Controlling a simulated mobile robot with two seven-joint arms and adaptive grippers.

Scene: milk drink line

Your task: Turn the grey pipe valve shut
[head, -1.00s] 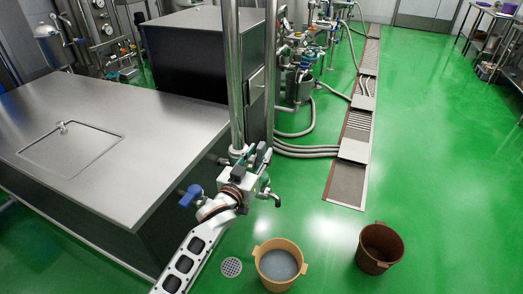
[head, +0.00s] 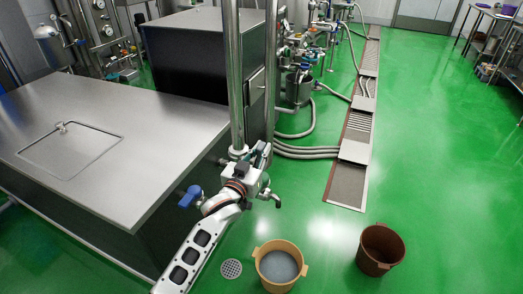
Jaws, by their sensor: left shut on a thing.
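My left gripper (head: 259,157) is at the foot of the upright steel pipes (head: 237,90), by the corner of the steel-topped cabinet. It is shut on the grey pipe valve, whose handle is mostly hidden behind the fingers and wrist. How far the valve is turned cannot be seen. A short metal spout (head: 270,197) sticks out to the right below the gripper. A blue-handled valve (head: 189,197) sits to the left of my wrist, apart from the fingers. My right gripper is not in view.
A tan bucket (head: 262,250) with grey liquid stands on the green floor below the spout. A brown bucket (head: 381,247) stands to its right. A round floor drain (head: 231,268) lies to the left. The steel-topped cabinet (head: 130,115) fills the left side.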

